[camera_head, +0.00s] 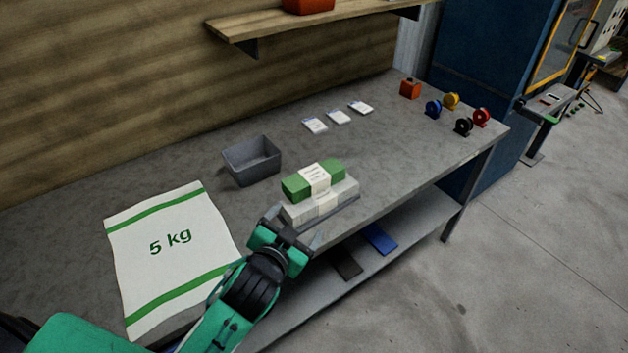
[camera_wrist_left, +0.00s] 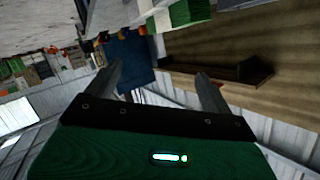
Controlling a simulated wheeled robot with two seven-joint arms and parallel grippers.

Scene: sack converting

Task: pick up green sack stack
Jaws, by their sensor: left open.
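The green sack stack (camera_head: 296,188) has a white paper band around its middle. It lies on top of a white sack stack (camera_head: 303,213), also banded, near the front edge of the workbench. My left gripper (camera_head: 294,228) is open and empty, just in front of the two stacks at the bench's front edge, apart from the green stack. In the left wrist view the open fingers (camera_wrist_left: 160,75) show with nothing between them, and part of the green stack (camera_wrist_left: 190,12) shows at the top edge. My right gripper is out of view.
A grey bin (camera_head: 252,160) stands behind the stacks. A white "5 kg" sack (camera_head: 168,255) lies flat at left. White cards (camera_head: 339,117), an orange block (camera_head: 410,88) and several coloured rolls (camera_head: 451,101) sit farther right. The bench (camera_head: 400,150) is clear right of the stacks.

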